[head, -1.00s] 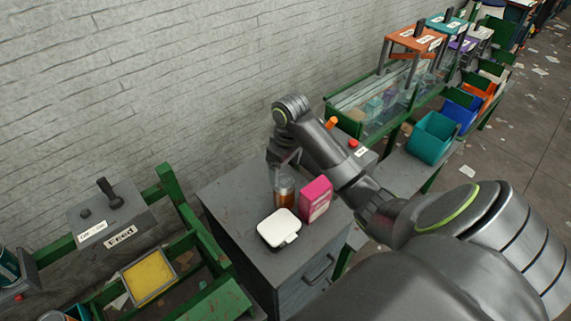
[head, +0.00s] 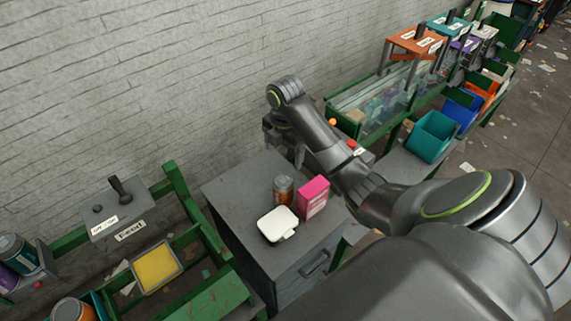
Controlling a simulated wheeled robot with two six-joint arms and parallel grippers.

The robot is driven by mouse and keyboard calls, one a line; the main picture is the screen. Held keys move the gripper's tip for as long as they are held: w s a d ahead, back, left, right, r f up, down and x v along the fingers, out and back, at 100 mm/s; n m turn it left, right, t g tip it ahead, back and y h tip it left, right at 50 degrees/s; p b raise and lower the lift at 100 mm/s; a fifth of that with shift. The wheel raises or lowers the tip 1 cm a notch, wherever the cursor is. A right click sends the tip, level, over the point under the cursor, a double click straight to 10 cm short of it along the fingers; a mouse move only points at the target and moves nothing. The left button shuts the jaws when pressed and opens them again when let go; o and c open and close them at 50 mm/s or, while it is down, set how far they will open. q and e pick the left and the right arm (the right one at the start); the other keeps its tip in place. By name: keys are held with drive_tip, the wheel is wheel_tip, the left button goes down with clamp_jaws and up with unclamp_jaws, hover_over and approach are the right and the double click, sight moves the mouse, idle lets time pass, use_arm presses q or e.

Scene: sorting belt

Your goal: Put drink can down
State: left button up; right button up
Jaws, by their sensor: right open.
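The drink can (head: 284,193), orange-brown with a grey upper part, stands upright on the grey cabinet top (head: 235,192). My right gripper (head: 284,158) is open above and behind the can, apart from it and empty. Its fingers point down and are partly hidden by my arm. My left gripper is not in view.
A white container (head: 277,224) and a pink box (head: 313,197) stand close to the can. At left are a lever panel marked Feed (head: 120,208), a yellow pad (head: 155,269) and more cans (head: 14,252). The cabinet's left part is clear.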

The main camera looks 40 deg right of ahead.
sight(283, 180)
wheel_tip(283, 180, down, 10)
drive_tip(key=n+b, duration=0.9)
drive_tip(key=b, duration=0.1)
drive_tip(key=shift+w+f+n, duration=0.1)
drive_tip(key=shift+n, duration=0.2)
drive_tip(key=shift+s+a+f+b, duration=0.15)
drive_tip(key=shift+f+b, duration=0.3)
drive_tip(key=shift+f, duration=0.5)
wheel_tip(283, 180, down, 2)
drive_tip(key=shift+s+f+p, duration=0.1)
drive_tip(key=shift+p, duration=0.55)
drive_tip(key=shift+f, duration=0.4)
drive_tip(key=c, duration=1.1)
